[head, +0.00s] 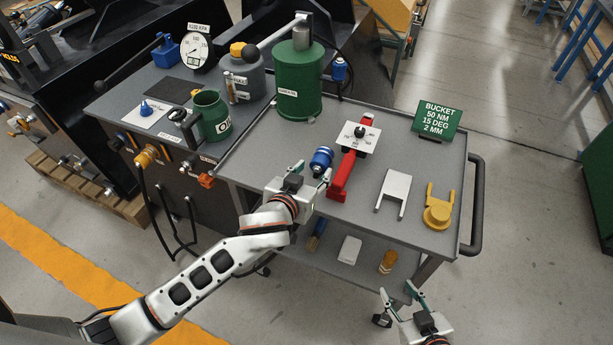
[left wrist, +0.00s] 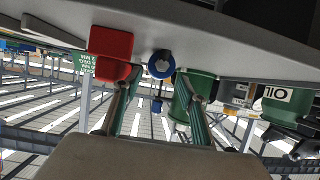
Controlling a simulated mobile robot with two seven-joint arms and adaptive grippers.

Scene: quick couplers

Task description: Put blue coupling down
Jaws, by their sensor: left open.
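The blue coupling (head: 321,158) stands on the grey cart top (head: 270,150), just beyond the fingertips of my left gripper (head: 313,171). My left gripper is open, with its fingers spread. In the left wrist view, whose picture is turned over, the blue coupling (left wrist: 161,64) shows between and ahead of the two fingers (left wrist: 157,92), with gaps to either side. My right gripper (head: 397,290) is open and empty in front of the cart, at the lower right of the head view.
A red tool (head: 341,178) with a dial plate lies close right of the coupling. A grey fork piece (head: 394,190) and a yellow one (head: 437,212) lie further right. A green drum (head: 298,90) stands behind. The cart top between drum and coupling is clear.

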